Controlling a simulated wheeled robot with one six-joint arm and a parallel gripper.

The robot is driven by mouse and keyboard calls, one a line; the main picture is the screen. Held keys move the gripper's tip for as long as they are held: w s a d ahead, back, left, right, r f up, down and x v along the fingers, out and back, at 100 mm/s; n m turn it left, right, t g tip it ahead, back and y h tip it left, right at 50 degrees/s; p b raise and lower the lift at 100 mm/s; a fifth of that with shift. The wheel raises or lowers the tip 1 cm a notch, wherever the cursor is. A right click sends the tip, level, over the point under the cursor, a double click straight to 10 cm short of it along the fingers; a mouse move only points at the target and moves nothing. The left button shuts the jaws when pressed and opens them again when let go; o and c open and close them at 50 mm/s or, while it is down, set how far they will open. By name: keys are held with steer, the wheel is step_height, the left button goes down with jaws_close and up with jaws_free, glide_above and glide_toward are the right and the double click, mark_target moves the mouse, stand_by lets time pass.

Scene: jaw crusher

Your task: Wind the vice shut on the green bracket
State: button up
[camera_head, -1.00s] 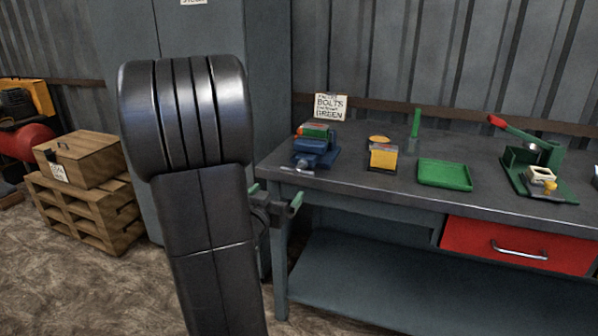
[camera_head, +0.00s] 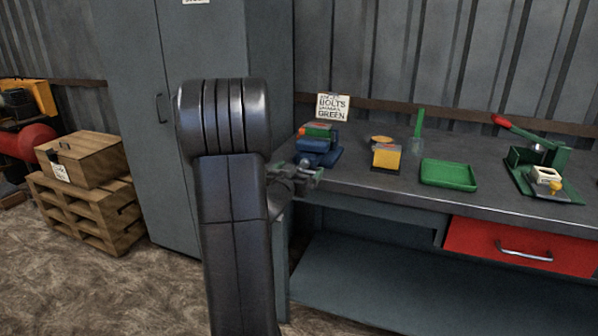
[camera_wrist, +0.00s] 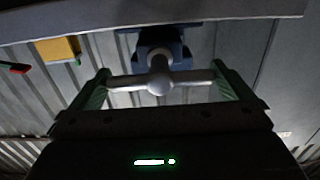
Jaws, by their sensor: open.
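The blue vice (camera_head: 318,152) stands at the bench's left front corner in the head view. The green bracket (camera_head: 317,130) sits at the top of its jaws; whether they touch it I cannot tell. My gripper (camera_head: 298,174) is at the bench's front edge before the vice. In the wrist view my gripper (camera_wrist: 160,70) is open, with a green finger on each side of the vice's grey handle bar (camera_wrist: 192,78). The bar spans most of the gap, its round hub in the middle. The blue vice body (camera_wrist: 160,42) shows behind it. The bracket is hidden there.
On the bench (camera_head: 400,200) are a yellow block (camera_head: 386,157), a green tray (camera_head: 448,174) and a green press with a red-tipped lever (camera_head: 540,155). A sign (camera_head: 333,106) stands behind the vice. A grey cabinet (camera_head: 160,60) is at left. The floor in front is clear.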

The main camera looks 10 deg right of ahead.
steer(key=shift+w+d, duration=0.1)
steer(key=shift+c, duration=0.4)
steer(key=c, duration=0.5)
steer(key=shift+c, duration=0.2)
